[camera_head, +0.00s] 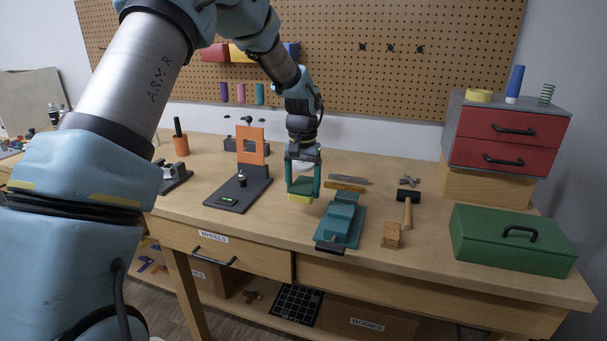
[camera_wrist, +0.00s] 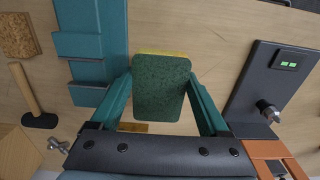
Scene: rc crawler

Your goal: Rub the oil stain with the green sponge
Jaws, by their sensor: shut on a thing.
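My gripper (camera_head: 302,188) is shut on the green sponge (camera_head: 300,197), which has a yellow layer on its lower side. The sponge is held above the workbench (camera_head: 270,215), between the black stand with the orange frame and the teal vise (camera_head: 341,220). In the wrist view the sponge's green face (camera_wrist: 161,90) lies between the two teal fingers of my gripper (camera_wrist: 162,100), with a thin yellow edge at the top. I cannot make out the oil stain in either view; the sponge and gripper cover part of the bench.
The black stand (camera_head: 232,193) with its orange frame (camera_head: 251,146) is left of the sponge. A mallet (camera_head: 408,204), a cork block (camera_head: 391,235) and a green toolbox (camera_head: 512,240) are to the right. A red drawer unit (camera_head: 508,137) stands at the back right.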

